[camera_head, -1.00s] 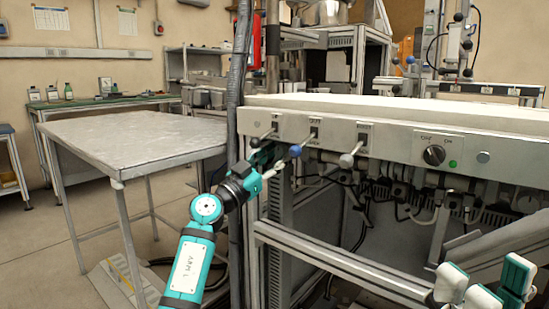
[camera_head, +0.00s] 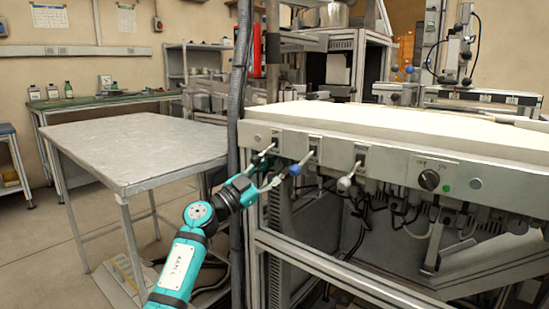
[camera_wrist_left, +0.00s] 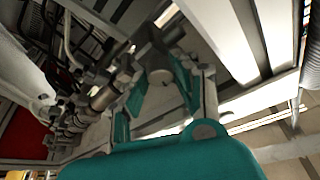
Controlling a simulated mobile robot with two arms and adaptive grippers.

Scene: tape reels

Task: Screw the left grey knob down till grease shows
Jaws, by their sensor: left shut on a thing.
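My left gripper (camera_head: 268,167) is at the left end of the pale machine panel (camera_head: 395,165), by the leftmost lever (camera_head: 268,151). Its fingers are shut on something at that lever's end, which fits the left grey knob. The fingers hide most of it in the head view. In the left wrist view, a grey piece (camera_wrist_left: 161,84) shows between the two teal fingers. I see no grease. A blue knob (camera_head: 295,170) on the middle lever sits just right of the fingers. Another grey knob (camera_head: 344,184) is further right. My right gripper is not in view.
A black rotary switch (camera_head: 429,180) and a green button (camera_head: 446,188) are on the panel's right. Cables and fittings hang below it. A grey pole with a hose (camera_head: 242,70) stands close behind my left arm. A bare metal table (camera_head: 135,145) is at left.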

